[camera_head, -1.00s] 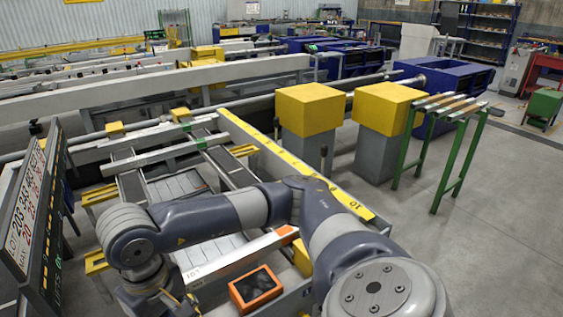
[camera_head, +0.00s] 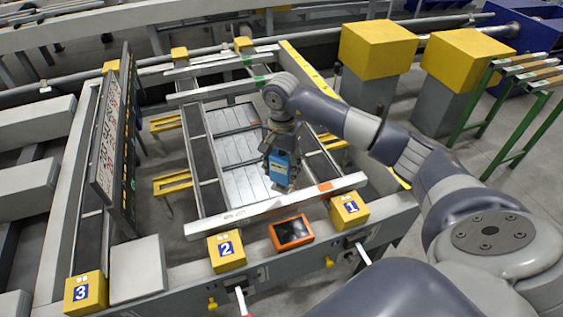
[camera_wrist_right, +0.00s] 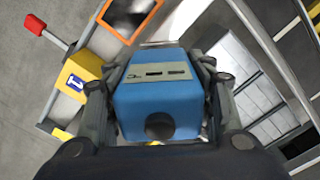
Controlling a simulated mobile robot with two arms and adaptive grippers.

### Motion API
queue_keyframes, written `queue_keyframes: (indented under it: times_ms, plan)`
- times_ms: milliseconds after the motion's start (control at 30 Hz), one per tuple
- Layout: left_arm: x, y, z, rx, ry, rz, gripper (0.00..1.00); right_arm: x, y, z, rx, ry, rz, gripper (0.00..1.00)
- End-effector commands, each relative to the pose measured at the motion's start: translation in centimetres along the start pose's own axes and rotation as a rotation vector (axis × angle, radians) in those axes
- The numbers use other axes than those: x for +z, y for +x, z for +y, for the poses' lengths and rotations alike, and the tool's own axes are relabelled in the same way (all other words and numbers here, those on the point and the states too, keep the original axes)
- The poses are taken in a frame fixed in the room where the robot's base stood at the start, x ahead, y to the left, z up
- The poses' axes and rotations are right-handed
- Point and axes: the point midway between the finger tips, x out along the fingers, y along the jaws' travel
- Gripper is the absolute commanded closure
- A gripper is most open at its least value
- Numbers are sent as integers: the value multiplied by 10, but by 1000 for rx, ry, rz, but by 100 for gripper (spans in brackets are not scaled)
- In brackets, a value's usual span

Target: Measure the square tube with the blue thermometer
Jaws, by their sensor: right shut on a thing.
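My right gripper (camera_head: 283,170) is shut on the blue thermometer (camera_head: 284,177), a blue boxy device. In the right wrist view the thermometer (camera_wrist_right: 158,105) fills the space between the two fingers. It is over the front part of the table, just behind a long pale square tube (camera_head: 240,214) with an orange mark near its right end. I cannot tell whether the thermometer touches the tube. Two more pale tubes with green marks lie farther back, one of them here (camera_head: 215,91). My left gripper is not in view.
An orange-framed device with a dark screen (camera_head: 292,233) sits on the front rail between yellow boxes numbered 1 (camera_head: 349,208) and 2 (camera_head: 226,251). A yellow box 3 (camera_head: 86,292) is at front left. A tall display board (camera_head: 112,150) stands left of the table.

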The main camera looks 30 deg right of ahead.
Motion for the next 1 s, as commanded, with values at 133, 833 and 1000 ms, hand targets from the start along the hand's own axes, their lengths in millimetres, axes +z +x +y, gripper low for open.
queue_keyframes:
  times_ms: [133,833,1000]
  plan:
    - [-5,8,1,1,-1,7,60,1,13,0,-1,-2,-1,67]
    - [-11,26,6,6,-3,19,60,0,55,-1,-2,-4,1,67]
    - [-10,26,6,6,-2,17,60,0,55,-1,-2,-4,1,67]
